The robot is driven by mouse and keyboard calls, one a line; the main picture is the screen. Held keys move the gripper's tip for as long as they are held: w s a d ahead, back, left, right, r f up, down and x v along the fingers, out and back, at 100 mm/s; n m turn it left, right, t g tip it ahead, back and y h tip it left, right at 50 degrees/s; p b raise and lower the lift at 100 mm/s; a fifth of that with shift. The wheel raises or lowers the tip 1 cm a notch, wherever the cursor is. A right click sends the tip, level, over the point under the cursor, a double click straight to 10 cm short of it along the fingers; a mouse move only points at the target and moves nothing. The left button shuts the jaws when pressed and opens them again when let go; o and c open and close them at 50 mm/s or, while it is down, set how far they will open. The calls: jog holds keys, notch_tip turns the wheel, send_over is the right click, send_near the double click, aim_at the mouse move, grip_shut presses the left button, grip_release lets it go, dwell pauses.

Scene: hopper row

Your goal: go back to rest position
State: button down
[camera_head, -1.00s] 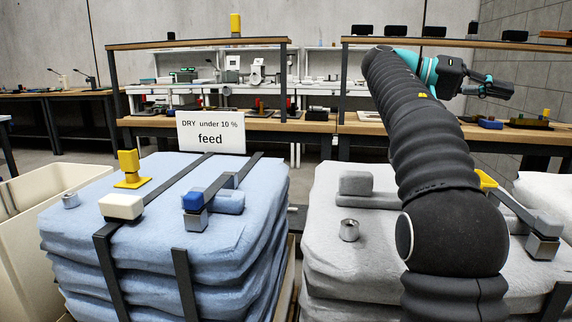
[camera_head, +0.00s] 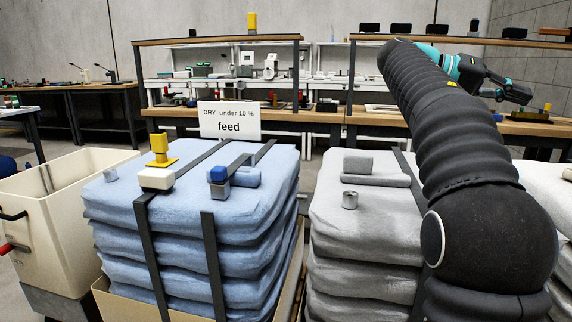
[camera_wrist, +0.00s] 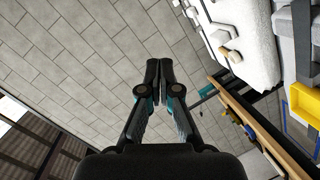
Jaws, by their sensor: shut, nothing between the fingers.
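My gripper (camera_head: 518,94) is at the upper right in the head view, at the end of my raised dark arm. It is in front of the back workbenches and beyond the grey stack. In the wrist view my gripper (camera_wrist: 158,72) has its fingers together, with nothing between them. Behind the fingers there is only a tiled grey surface. My arm hides part of the grey stack and of the bench behind it.
A blue stack of bales (camera_head: 190,230) with a "feed" sign (camera_head: 229,121) stands left of centre. A grey stack (camera_head: 365,232) stands to its right. A cream bin (camera_head: 50,238) is at the left. Workbenches (camera_head: 330,117) with shelves line the back.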

jog(key=s+a+f+n+t+y, duration=0.3)
jog(key=s+a+f+y, duration=0.2)
jog(key=f, duration=0.7)
jog(key=s+a+f+n+t+y, duration=0.3)
jog(key=s+a+f, duration=0.6)
jog(key=a+f, duration=0.3)
jog(key=s+a+f+n+t+y, duration=0.3)
jog(key=s+a+f+y, duration=0.3)
jog(key=f, duration=0.7)
jog(key=s+a+t, duration=0.1)
jog(key=s+a, duration=0.1)
jog(key=a, duration=0.1)
jog(key=shift+f+n+y, duration=0.25)
jog(key=shift+n+y, duration=0.05)
